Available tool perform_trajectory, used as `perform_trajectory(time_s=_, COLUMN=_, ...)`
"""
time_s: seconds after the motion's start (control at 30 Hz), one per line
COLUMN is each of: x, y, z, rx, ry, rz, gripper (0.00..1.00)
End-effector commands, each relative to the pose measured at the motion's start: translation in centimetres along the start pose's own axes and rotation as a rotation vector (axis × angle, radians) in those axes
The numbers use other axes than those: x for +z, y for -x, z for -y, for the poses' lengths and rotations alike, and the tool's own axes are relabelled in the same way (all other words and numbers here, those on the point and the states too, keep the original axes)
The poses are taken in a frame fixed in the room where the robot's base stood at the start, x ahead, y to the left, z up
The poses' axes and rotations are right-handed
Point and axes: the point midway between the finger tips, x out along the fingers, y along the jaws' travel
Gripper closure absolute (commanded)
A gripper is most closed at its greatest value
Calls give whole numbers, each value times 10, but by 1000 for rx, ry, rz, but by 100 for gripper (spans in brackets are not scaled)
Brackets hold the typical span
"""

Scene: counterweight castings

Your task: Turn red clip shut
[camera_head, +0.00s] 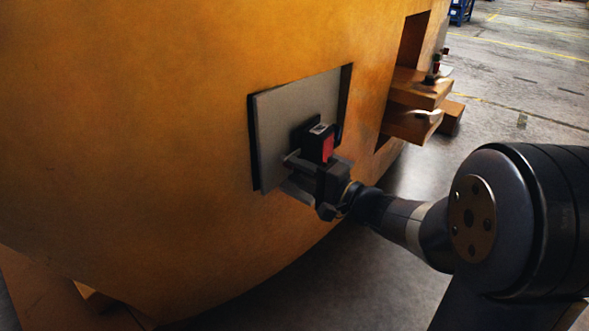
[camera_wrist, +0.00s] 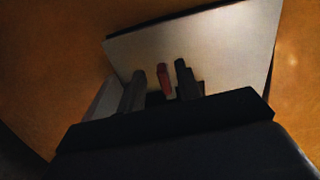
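The red clip (camera_wrist: 164,80) shows in the wrist view as a narrow upright red piece in front of a grey plate (camera_wrist: 215,45). My gripper (camera_wrist: 160,70) has one finger on each side of the clip, with a visible gap on the left and a narrower one on the right. The fingers look open and apart from it. In the head view my gripper (camera_head: 290,173) is at the lower right part of the grey plate (camera_head: 280,130).
The plate sits in a recess of a large rounded orange casting (camera_head: 170,120). To the right, orange blocks (camera_head: 418,92) jut from a second opening, with a small red and black part (camera_head: 436,65) on top. Open grey floor (camera_head: 520,85) lies beyond.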

Motion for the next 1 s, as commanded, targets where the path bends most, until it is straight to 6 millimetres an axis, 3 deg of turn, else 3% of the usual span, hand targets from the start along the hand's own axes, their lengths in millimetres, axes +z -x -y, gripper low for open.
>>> perform_trajectory(time_s=0.3, x=-1, y=59, z=2, rx=2, ry=-1, rz=-6, gripper=67)
perform_trajectory(time_s=0.5, x=-1, y=83, z=1, rx=1, ry=-2, rz=-4, gripper=67)
perform_trajectory(time_s=1.0, x=0, y=92, z=0, rx=1, ry=-1, rz=-1, gripper=67)
